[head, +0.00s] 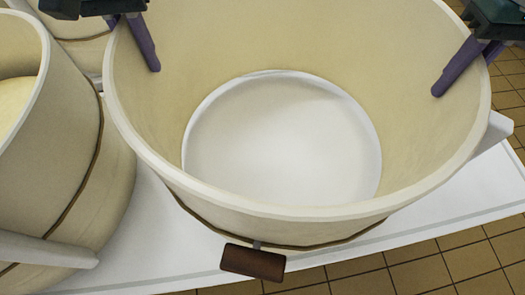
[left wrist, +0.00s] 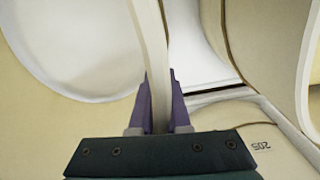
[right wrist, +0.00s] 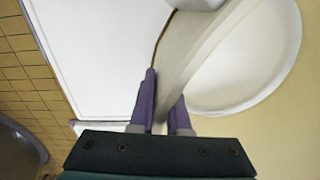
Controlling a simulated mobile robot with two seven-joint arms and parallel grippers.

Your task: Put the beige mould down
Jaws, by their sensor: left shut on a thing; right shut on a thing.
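The beige mould (head: 290,45) is a large round hoop with a cord around it and a brown wooden block (head: 253,262) at its front. A white surface shows through its round bottom opening. My left gripper (head: 135,45) is shut on its left rim; in the left wrist view the wall stands between the fingers (left wrist: 159,88). My right gripper (head: 460,72) is shut on its right rim, which also lies between the fingers (right wrist: 165,95) in the right wrist view. The mould looks level over the white table (head: 440,222). I cannot tell whether its underside touches the table.
Another beige mould (head: 80,170) with pale yellow content (head: 14,100) stands close on the left, and a further one (head: 85,50) is behind it. The table's front edge runs close below the held mould. Tan tiled floor (head: 400,270) lies beyond it.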

